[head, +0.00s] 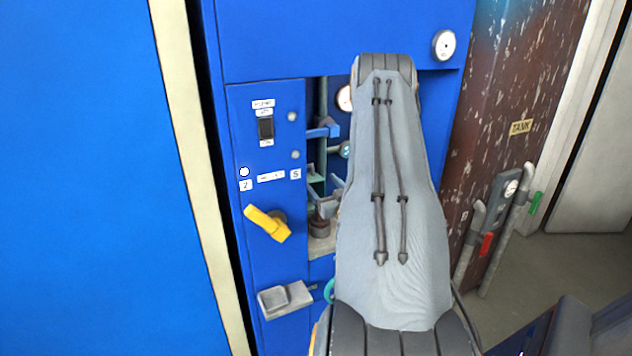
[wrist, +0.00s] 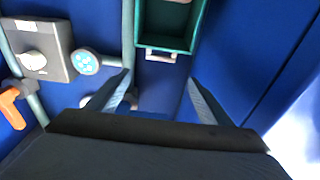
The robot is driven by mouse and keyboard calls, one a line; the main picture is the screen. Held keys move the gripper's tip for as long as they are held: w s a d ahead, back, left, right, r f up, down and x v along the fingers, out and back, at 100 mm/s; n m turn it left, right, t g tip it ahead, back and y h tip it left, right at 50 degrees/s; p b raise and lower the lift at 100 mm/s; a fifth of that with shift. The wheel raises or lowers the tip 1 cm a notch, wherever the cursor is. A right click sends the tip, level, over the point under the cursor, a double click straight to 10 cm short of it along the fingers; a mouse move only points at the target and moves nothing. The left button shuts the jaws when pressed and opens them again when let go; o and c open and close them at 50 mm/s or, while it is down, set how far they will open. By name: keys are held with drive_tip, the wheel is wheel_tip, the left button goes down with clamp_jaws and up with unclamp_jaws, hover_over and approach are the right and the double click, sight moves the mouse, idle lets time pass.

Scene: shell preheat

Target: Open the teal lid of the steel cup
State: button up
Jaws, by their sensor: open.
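I cannot pick out the steel cup with its teal lid for certain in either view. In the wrist view, a dark teal open box (wrist: 143,43) with a pale handle (wrist: 161,55) on its near edge is at the top centre. My gripper (wrist: 158,77) is open, its two fingers spread below that box with blue wall between them. Nothing is held. In the head view my own arm covers much of the recess and hides the gripper. A teal ring (head: 328,290) shows partly at the arm's left edge.
A blue cabinet (head: 265,215) carries a yellow handle (head: 267,223), a black switch (head: 266,128) and a grey ledge (head: 298,300). The wrist view shows a grey box (wrist: 42,50), a pale-blue disc (wrist: 85,62), an orange handle (wrist: 11,107) and pipes at left. Blue wall at right is clear.

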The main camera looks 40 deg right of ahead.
drive_tip(key=shift+b+v, duration=0.3)
drive_tip(key=shift+v, duration=1.3)
